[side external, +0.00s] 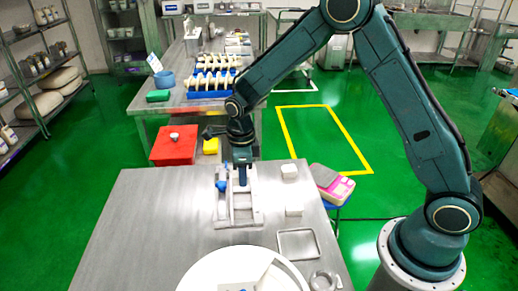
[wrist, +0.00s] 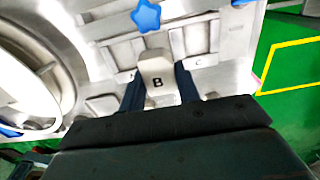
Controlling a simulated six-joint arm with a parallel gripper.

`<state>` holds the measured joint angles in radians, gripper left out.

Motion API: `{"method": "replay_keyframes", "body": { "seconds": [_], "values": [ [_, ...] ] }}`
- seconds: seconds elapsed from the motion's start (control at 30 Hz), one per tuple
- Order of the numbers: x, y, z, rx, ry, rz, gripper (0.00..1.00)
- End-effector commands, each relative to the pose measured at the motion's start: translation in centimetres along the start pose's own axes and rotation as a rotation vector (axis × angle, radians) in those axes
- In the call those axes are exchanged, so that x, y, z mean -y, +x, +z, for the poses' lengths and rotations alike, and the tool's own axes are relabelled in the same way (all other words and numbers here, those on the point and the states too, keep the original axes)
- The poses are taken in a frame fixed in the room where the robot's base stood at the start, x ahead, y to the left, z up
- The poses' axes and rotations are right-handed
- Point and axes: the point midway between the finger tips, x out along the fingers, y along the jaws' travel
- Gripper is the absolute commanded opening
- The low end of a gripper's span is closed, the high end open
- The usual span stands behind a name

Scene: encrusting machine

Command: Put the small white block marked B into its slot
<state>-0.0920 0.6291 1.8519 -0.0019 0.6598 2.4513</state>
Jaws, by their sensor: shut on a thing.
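The small white block marked B (wrist: 157,72) sits between the two dark fingers of my gripper (wrist: 160,88) in the wrist view, its letter facing the camera. My gripper (side external: 242,165) is shut on it and points down at the pale slotted fixture (side external: 245,218) on the metal table. In the wrist view the fixture (wrist: 112,28) has several recesses, and a letter C shows right of the block. The block overlaps the fixture in the picture; I cannot tell whether it is inside a slot or above it. Its lower end is hidden.
A blue star-shaped knob (wrist: 146,16) is on the fixture, close to the block. Two white blocks (side external: 289,171) (side external: 294,210) stand right of the fixture. A square metal tray (side external: 297,245) and a large white round bowl (side external: 215,265) are nearer the front. The table's left side is clear.

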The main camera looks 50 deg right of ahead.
Motion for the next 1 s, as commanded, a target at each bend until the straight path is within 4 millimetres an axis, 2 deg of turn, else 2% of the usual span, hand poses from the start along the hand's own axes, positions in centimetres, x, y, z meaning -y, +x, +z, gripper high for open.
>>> {"method": "replay_keyframes", "body": {
  "seconds": [0.47,1.0],
  "values": [
    [0.0,0.8,0.0,-0.001,-0.001,0.001,0.06],
    [0.0,3.9,0.0,-0.001,-0.001,0.001,0.06]
  ]
}}
